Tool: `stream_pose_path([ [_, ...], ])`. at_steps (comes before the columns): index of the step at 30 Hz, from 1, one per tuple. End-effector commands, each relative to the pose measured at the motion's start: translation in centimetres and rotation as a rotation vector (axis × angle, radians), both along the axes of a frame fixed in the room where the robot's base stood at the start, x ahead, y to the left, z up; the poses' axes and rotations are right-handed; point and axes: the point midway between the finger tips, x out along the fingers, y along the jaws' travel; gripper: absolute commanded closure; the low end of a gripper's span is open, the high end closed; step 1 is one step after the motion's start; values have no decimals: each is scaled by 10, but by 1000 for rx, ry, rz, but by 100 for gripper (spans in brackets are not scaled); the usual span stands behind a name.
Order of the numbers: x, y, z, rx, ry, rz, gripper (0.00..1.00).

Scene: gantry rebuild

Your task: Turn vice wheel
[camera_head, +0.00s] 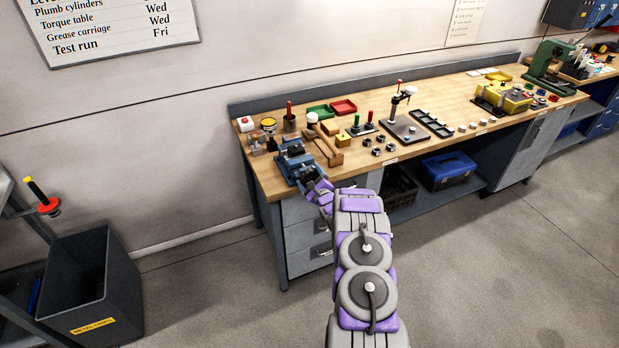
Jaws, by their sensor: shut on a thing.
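A blue-grey bench vice (291,160) stands at the near left corner of the wooden workbench. My purple and grey arm reaches forward to it. My gripper (309,178) is at the near side of the vice and is shut on its wheel. The wheel itself is mostly hidden behind the gripper, so its angle cannot be made out.
The workbench (370,165) holds a wooden mallet (326,148), red and green trays (343,107), a small press stand (404,125) and a yellow fixture (505,97). A dark bin (90,290) stands at lower left. The floor (480,270) right of my arm is clear.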

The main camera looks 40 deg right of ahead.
Motion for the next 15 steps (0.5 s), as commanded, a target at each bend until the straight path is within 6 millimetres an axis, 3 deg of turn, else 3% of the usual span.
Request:
stream_pose_path([
  [1,-4,1,-10,21,15,-3,38],
  [15,-3,1,-9,48,7,-2,38],
])
